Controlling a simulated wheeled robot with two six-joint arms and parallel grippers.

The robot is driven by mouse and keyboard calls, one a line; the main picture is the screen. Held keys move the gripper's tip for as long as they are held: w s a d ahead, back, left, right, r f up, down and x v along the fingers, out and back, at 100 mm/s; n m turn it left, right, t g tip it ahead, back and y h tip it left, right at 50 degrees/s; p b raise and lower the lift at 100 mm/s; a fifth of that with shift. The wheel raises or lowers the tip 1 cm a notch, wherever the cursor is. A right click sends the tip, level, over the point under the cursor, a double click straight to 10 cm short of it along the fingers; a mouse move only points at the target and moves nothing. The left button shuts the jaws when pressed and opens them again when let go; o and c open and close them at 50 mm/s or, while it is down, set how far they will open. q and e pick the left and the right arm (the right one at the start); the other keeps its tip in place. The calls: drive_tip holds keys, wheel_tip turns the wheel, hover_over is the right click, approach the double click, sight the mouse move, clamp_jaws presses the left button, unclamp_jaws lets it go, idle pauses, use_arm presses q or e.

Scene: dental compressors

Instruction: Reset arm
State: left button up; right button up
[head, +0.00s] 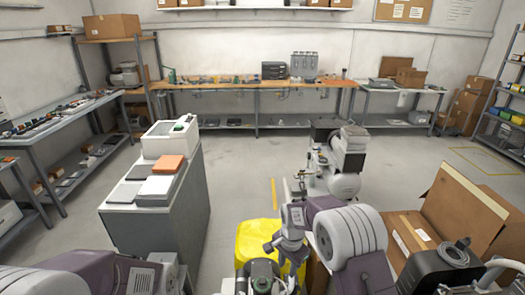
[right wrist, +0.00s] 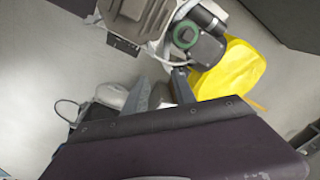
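My right arm comes in at the bottom centre of the head view. Its gripper (head: 274,243) points down and left, above a yellow object and beside a dark round-topped machine (head: 263,274). In the right wrist view the two grey fingers of this gripper (right wrist: 160,92) stand apart with nothing seen held between them. The machine with a green ring (right wrist: 185,35) and the yellow object (right wrist: 232,70) lie beyond the fingers. My left arm shows only as purple and grey links at the bottom left; its fingers are not seen.
A grey cabinet (head: 170,225) with a white machine and an orange box on top stands left. An open cardboard box (head: 455,215) is at right. A white-grey compressor (head: 345,160) stands ahead.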

drive_tip(key=s+d+r+t, duration=0.1)
drive_tip(key=s+d+r, duration=0.6)
drive_tip(key=s+r, duration=0.15)
drive_tip(key=s+d+f+n, duration=0.1)
drive_tip(key=s+f+n, duration=0.2)
drive_tip(key=s+n, duration=0.6)
drive_tip(key=s, duration=0.3)
drive_tip(key=shift+d+f+g, duration=0.2)
drive_tip(key=shift+g, duration=0.1)
drive_tip(key=shift+s, duration=0.1)
